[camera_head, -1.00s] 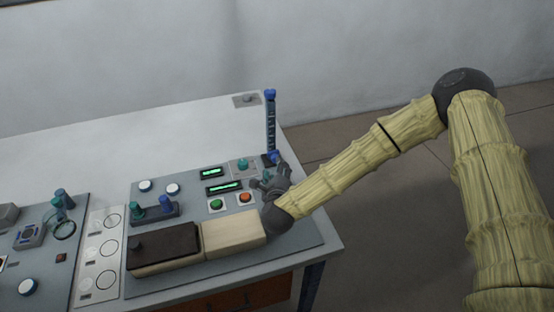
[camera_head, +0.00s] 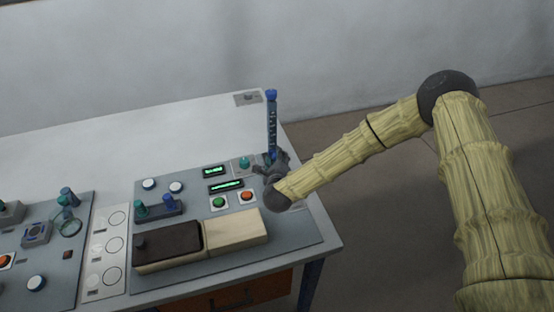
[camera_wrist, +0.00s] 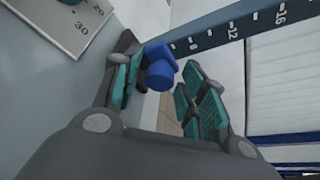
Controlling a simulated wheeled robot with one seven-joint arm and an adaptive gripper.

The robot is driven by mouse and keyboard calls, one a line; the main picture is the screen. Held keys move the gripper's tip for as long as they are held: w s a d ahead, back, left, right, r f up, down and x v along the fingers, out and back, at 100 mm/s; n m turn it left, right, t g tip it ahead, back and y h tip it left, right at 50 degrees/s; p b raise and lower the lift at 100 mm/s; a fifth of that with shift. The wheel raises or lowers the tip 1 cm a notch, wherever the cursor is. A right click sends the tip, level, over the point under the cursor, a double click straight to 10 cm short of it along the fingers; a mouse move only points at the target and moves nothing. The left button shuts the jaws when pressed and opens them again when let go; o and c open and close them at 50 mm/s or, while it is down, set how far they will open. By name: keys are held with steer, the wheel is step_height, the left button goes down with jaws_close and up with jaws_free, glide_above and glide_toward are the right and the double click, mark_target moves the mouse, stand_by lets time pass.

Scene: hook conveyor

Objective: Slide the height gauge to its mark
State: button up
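The height gauge (camera_head: 271,122) is an upright blue post with pale scale marks at the back right of the panel. In the wrist view its dark blue scale (camera_wrist: 230,32) runs across the top, with 8, 12 and 16 readable. A bright blue slider knob (camera_wrist: 160,72) sticks out near the low end of the scale. My gripper (camera_wrist: 163,80) has its teal-padded fingers on either side of the knob, with a gap visible on the right side. In the head view my gripper (camera_head: 275,166) is at the gauge's foot and hides its lower part.
The table's right edge is close to the gauge.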

mark_target(276, 144)
jaws_close()
steer(key=shift+r, duration=2.15)
steer(key=shift+f, duration=0.15)
steer(key=shift+o, duration=1.6)
jaws_free()
steer(key=v, duration=1.2)
